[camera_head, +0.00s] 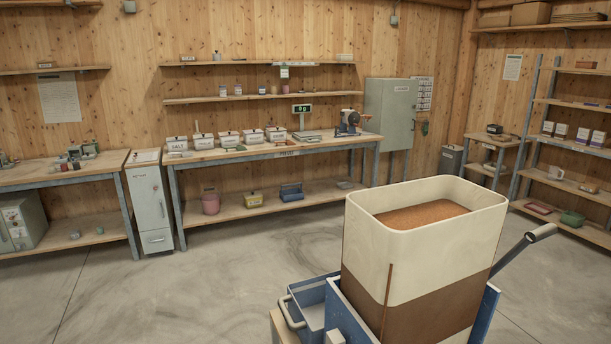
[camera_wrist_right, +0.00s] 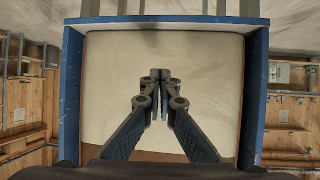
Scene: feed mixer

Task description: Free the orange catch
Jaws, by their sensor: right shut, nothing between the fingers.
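No orange catch can be made out in either view. The feed mixer stands at the lower right of the head view, with a tall cream hopper (camera_head: 430,235) part-filled with brown feed (camera_head: 420,216). The hopper sits in a blue frame (camera_head: 487,312), which also shows in the right wrist view (camera_wrist_right: 70,100) around a cream panel (camera_wrist_right: 110,80). My right gripper (camera_wrist_right: 160,76) is shut and empty, in front of this panel in the wrist view. I cannot tell whether its tips touch the panel. My left gripper is in neither view.
A long workbench (camera_head: 250,155) and a green cabinet (camera_head: 391,115) line the back wall. The concrete floor (camera_head: 220,270) between is clear.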

